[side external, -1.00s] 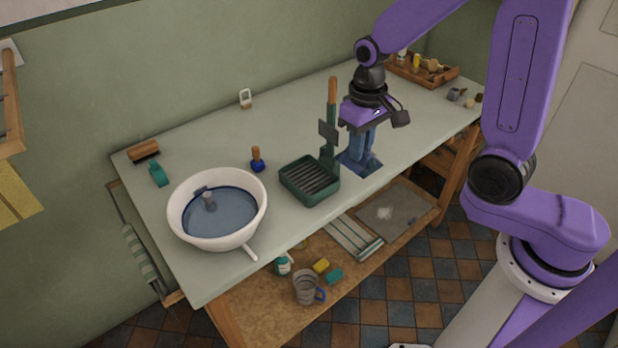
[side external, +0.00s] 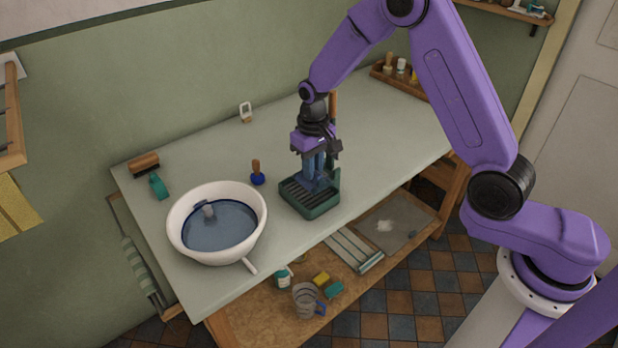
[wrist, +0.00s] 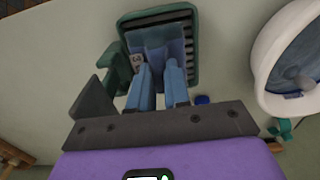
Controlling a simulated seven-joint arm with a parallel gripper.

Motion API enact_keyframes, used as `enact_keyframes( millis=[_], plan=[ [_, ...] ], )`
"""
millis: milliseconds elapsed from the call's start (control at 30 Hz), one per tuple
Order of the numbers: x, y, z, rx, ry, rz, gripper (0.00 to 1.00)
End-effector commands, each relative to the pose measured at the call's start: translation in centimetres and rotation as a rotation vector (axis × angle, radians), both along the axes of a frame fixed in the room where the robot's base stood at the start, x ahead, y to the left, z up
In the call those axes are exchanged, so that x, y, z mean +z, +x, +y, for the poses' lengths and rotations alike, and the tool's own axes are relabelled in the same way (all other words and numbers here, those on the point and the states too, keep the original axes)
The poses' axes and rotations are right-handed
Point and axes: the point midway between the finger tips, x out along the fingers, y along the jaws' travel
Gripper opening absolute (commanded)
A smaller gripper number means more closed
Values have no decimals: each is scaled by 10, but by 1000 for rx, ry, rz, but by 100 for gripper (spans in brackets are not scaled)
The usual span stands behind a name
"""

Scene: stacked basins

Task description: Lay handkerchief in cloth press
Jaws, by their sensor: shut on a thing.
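The cloth press (side external: 322,209) is a green tray with dark slats on the table, and it also shows in the wrist view (wrist: 190,14). Its wooden-handled lever (side external: 333,104) stands upright, partly hidden behind my gripper. My gripper (side external: 313,180) is over the press with its blue fingers pointing down. In the wrist view my gripper (wrist: 161,78) is shut on the blue handkerchief (wrist: 158,40), which spreads over the slats. I cannot tell whether the cloth touches them.
A white basin of water (side external: 258,222) stands left of the press. A blue stamp-like tool (side external: 257,175) stands between them at the back. A brush (side external: 144,162) and a teal item (side external: 158,186) lie at the far left. The table right of the press is clear.

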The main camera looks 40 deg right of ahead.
Motion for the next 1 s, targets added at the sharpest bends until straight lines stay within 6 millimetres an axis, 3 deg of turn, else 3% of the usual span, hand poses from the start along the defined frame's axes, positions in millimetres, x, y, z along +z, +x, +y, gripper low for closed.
enact_keyframes(
  millis=[233,500,933,967,1000],
  plan=[
    [-13,10,2,0,0,-1,0],
    [-43,12,3,1,0,0,0],
    [-48,12,2,0,0,0,0],
    [-48,12,2,0,0,0,23],
    [-48,12,2,0,0,0,36]
  ],
)
